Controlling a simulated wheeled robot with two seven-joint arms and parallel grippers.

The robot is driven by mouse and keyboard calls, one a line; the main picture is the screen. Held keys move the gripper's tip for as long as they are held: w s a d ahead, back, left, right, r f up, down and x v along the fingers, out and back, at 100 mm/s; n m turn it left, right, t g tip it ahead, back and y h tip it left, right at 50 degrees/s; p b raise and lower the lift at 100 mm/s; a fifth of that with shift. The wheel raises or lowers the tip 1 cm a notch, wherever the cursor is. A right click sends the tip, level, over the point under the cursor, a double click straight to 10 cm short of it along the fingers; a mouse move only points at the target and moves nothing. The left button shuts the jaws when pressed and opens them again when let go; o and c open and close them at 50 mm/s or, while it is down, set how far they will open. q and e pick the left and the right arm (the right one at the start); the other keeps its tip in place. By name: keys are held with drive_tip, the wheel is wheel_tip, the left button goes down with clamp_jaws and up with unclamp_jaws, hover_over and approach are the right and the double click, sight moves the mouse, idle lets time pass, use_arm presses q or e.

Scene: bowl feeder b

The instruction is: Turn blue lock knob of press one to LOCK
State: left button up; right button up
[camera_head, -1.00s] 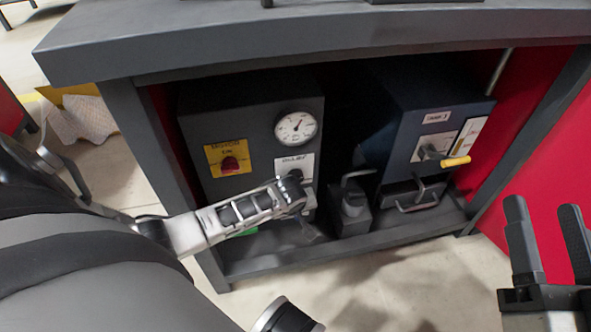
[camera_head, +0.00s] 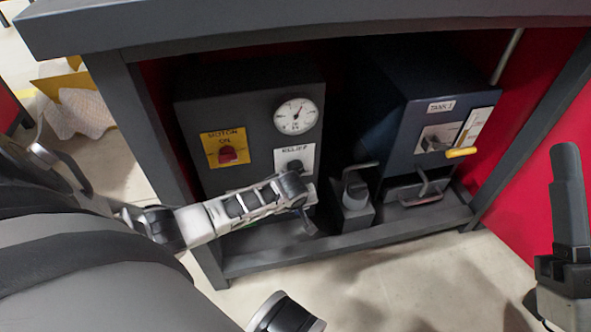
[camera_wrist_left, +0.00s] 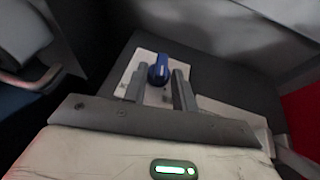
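The blue lock knob (camera_wrist_left: 158,72) sits on a pale plate (camera_wrist_left: 124,84) in the left wrist view. My left gripper (camera_wrist_left: 161,82) is open, with one fingertip on each side of the knob in that picture. I cannot tell whether the fingers touch it. In the head view, my left wrist reaches to the lower front of the dark grey press unit (camera_head: 247,128) and hides the knob. The lettering on the knob's plate is not readable. My right gripper (camera_head: 570,195) is at the right edge, empty, with only one finger in view.
The unit carries a red MOTOR ON knob (camera_head: 228,155), a gauge (camera_head: 296,116) and a RELIEF control (camera_head: 295,165). A blue TANK 1 unit (camera_head: 400,150) with a yellow-handled lever (camera_head: 461,152) stands to the right. The bench top (camera_head: 300,22) overhangs both; a grey leg (camera_head: 135,150) stands left.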

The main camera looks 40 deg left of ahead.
use_arm(q)
drive_tip(key=shift+w+r+p, duration=0.1)
drive_tip(key=shift+r+p, duration=0.05)
drive_tip(key=shift+p, duration=0.15)
drive_tip(key=shift+w+d+g+y+p, duration=0.15)
drive_tip(key=shift+d+g+y+p, duration=0.15)
drive_tip(key=shift+g+y+p, duration=0.3)
drive_tip(key=shift+w+d+f+m+g+y, duration=0.1)
drive_tip(key=shift+w+f+m+g+y, duration=0.15)
drive_tip(key=shift+g, duration=0.25)
drive_tip(key=shift+f+g+y+b, duration=0.1)
drive_tip(key=shift+g+y+b, duration=0.25)
drive_tip(key=shift+b, duration=0.2)
drive_tip(key=shift+m+g+y+b, duration=0.25)
drive_tip(key=shift+g+y+b, duration=0.2)
drive_tip(key=shift+b, duration=0.15)
use_arm(e)
drive_tip(key=shift+s+r+n+y, duration=0.1)
drive_tip(key=shift+n+y, duration=0.2)
